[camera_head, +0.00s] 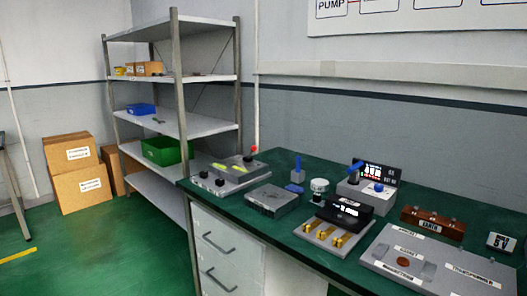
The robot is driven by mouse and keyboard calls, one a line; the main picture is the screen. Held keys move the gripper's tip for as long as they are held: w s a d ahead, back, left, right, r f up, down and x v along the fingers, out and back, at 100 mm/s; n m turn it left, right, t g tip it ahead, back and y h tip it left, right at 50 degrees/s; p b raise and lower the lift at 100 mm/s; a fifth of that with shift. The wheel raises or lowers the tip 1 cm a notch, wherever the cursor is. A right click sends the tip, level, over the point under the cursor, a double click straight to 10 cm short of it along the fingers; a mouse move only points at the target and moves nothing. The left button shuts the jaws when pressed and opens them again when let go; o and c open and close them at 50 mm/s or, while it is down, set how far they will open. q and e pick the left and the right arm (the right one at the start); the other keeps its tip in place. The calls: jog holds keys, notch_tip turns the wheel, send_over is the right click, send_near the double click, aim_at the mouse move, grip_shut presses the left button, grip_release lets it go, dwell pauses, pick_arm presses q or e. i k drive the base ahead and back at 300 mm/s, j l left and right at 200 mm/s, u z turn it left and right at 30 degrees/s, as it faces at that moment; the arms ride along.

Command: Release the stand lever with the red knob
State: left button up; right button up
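The red knob (254,149) sits at the top of a short lever at the back right of a grey stand (225,173). The stand is at the far left end of the green-topped bench. The lever appears to lean up and to the right. Yellow-green strips and dark knobs show on the stand. Neither of my grippers is in the head view.
The green bench top (290,226) also holds a grey block (272,200), a device with a blue knob (366,190), a brown EARTH block (432,221) and a grey labelled board (440,265). Shelving (210,125) stands behind left. Cardboard boxes (78,175) sit on the floor.

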aim_at(254, 148)
jog(key=j+z, duration=0.1)
jog(key=z, duration=0.25)
jog(key=j+z, duration=0.1)
jog(key=z, duration=0.25)
jog(key=j+z, duration=0.15)
jog(key=z, duration=0.2)
jog(key=j+z, duration=0.25)
jog(key=j, duration=0.15)
jog(key=k+j+z, duration=0.1)
jog(key=j+z, duration=0.2)
jog(key=j, duration=0.15)
jog(key=k+j, duration=0.1)
jog(key=j, duration=0.5)
jog(key=k+j+z, duration=0.1)
jog(key=k+j, duration=0.05)
jog(key=j, duration=0.1)
